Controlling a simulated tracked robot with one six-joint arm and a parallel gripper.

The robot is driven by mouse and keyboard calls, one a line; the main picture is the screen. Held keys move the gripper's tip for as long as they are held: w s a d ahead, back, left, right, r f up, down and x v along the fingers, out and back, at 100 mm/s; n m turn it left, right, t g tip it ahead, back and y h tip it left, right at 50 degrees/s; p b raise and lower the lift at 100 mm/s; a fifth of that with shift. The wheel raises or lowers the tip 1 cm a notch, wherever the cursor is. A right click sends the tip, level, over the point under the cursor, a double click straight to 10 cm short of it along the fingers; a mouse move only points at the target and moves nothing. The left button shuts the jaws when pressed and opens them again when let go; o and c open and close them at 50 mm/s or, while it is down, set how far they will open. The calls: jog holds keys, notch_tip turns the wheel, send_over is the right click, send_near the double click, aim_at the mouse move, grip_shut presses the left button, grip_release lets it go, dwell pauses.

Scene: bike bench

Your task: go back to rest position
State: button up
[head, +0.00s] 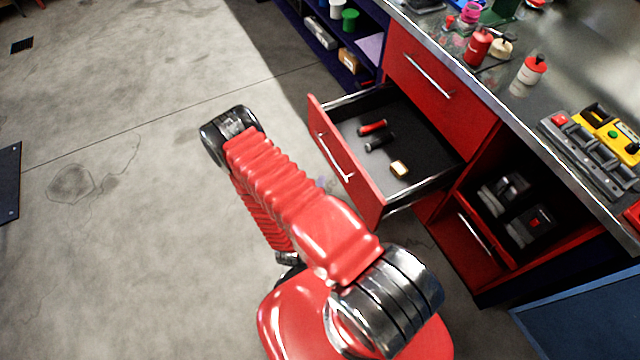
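My red arm rises from its base at the bottom of the head view to a dark metal joint at upper left. A second ribbed red link folds back down beneath it. A bit of dark metal shows at that link's lower end, mostly covered by the upper link. My gripper's fingers cannot be made out; they are hidden behind the arm.
The workbench (504,97) carries bottles and a grey-and-yellow device. The concrete floor (110,110) at left is mostly clear.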

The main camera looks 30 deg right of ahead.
dwell(0.5)
jog(key=s+a+f+m+g+y, duration=0.2)
jog(key=s+a+f+g+y, duration=0.1)
jog(key=f, duration=0.3)
jog(key=s+a+f+m+g+y, duration=0.3)
jog(key=f+g, duration=0.1)
jog(key=f, duration=0.2)
jog(key=w+a+r+m+g+y, duration=0.25)
jog(key=a+r+y, duration=0.35)
jog(key=a+r, duration=0.65)
jog(key=s+d+r+t, duration=0.1)
jog(key=s+r, duration=0.2)
jog(key=r, duration=1.3)
jog(key=s+d+r+t, duration=0.1)
jog(key=s+r, duration=0.3)
jog(key=r, duration=1.2)
jog(key=s+d+r+t, duration=0.2)
jog(key=s+r, duration=0.1)
jog(key=r, duration=1.3)
jog(key=shift+s+d+r+n, duration=0.35)
jog(key=shift+s, duration=0.05)
